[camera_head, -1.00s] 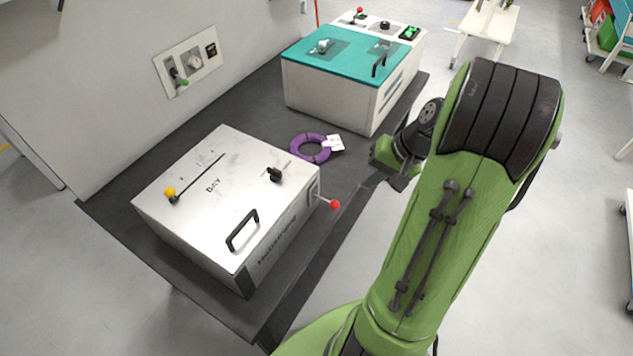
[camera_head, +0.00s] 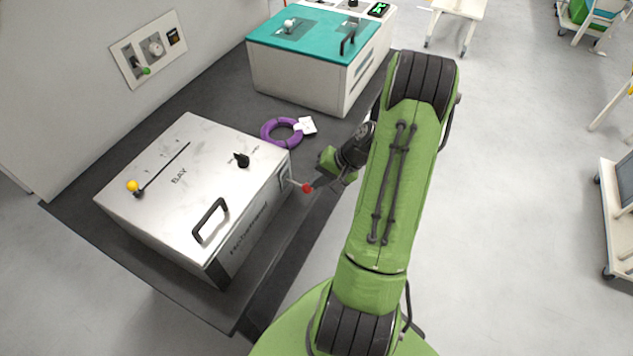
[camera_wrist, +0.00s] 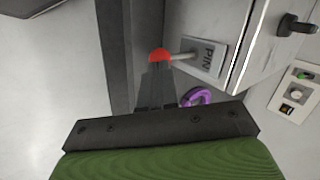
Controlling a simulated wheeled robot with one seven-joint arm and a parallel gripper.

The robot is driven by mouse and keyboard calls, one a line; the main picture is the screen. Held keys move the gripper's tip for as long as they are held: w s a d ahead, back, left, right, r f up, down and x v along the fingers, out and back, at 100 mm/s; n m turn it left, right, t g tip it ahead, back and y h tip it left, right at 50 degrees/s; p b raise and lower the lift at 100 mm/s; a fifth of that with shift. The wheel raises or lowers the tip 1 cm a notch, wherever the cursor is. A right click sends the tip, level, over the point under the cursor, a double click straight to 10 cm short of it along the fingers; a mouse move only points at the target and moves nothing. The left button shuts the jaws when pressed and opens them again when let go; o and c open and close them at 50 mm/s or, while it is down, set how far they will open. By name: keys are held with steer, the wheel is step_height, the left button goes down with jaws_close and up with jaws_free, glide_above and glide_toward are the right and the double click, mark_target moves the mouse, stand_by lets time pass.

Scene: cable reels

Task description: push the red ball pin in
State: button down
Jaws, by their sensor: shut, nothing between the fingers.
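The red ball pin (camera_head: 307,188) sticks out on a thin rod from the right end face of the white-topped box (camera_head: 150,225). In the wrist view the red ball (camera_wrist: 159,54) sits at the end of its rod, beside a plate marked PIN (camera_wrist: 209,58). My gripper (camera_head: 314,185) is shut and empty. In the wrist view its fingertips (camera_wrist: 157,66) are right at the ball and partly cover its lower side. I cannot tell whether they touch it. The rod still shows between the ball and the plate.
A purple ring (camera_head: 281,132) with a white tag lies on the dark table (camera_head: 205,100) behind the box. A teal-topped cabinet (camera_head: 300,45) stands farther back. The box carries a black handle (camera_head: 210,220), a black knob (camera_head: 241,160) and a yellow ball lever (camera_head: 133,187).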

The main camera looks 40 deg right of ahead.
steer(key=shift+w+a+f, duration=0.15)
steer(key=shift+w+f, duration=0.05)
steer(key=shift+f, duration=0.25)
steer(key=w, duration=0.1)
steer(key=w+a, duration=0.1)
steer(key=w, duration=0.1)
steer(key=shift+w+a, duration=0.15)
steer(key=shift+w, duration=0.1)
steer(key=shift+r, duration=0.1)
